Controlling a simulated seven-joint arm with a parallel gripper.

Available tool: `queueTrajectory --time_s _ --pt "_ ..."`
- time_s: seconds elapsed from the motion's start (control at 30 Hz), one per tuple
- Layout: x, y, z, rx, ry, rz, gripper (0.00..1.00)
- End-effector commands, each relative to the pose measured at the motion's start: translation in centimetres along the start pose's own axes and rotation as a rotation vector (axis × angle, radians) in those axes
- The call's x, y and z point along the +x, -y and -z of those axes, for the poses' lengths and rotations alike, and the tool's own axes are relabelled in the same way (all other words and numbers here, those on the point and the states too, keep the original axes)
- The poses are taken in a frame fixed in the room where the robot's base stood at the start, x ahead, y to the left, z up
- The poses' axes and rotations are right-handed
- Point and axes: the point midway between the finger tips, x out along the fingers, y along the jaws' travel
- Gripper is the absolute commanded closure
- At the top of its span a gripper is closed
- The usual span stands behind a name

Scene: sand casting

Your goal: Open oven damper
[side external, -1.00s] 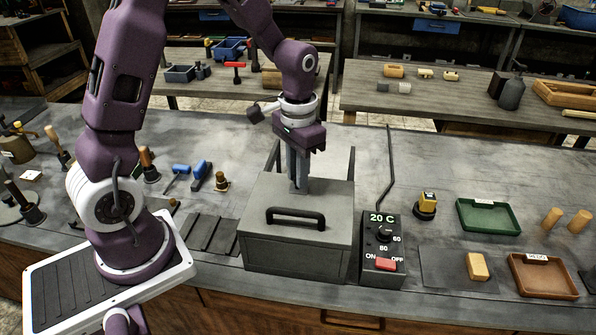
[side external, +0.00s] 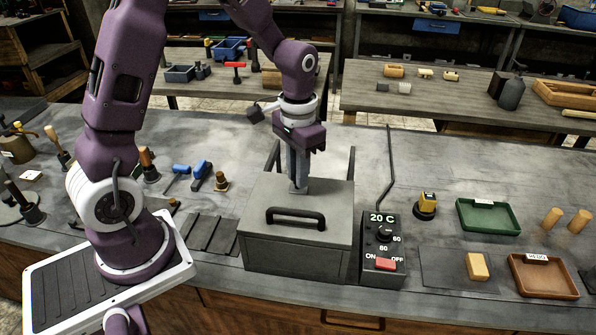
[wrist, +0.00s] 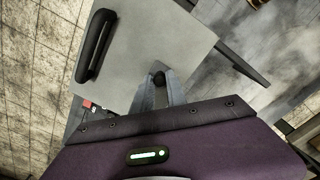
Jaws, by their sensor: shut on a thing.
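The oven (side external: 297,257) is a grey box with a black handle (side external: 268,217) on its lid, near the front edge of the bench. The handle also shows in the wrist view (wrist: 95,45). A small dark rounded knob (wrist: 158,77), which appears to be the damper's, shows between my fingertips near the lid's edge. My gripper (side external: 299,189) points down at the rear of the oven top, with its fingers shut on the knob. The fingers hide most of the knob, and it cannot be made out in the side view. How far the damper is open cannot be seen.
Two dark bars (side external: 351,164) stand behind the oven. A control box (side external: 383,245) reading 20 C, with a dial and red switch, sits to its right. Green (side external: 488,232) and brown (side external: 514,275) trays lie farther right. Tools lie left. Bench behind the control box is mostly clear.

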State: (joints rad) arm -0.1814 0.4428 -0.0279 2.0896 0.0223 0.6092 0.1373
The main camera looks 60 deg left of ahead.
Motion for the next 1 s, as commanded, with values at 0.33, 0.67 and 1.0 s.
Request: queueTrajectory --time_s 0.33,0.67,1.0 --pt "-0.1 -1.2 1.4 0.004 -0.004 0.000 1.00" --pt "-0.1 -3.0 3.0 0.000 -0.004 -0.002 1.00" --pt "-0.1 -3.0 3.0 0.001 -0.004 -0.003 0.61"
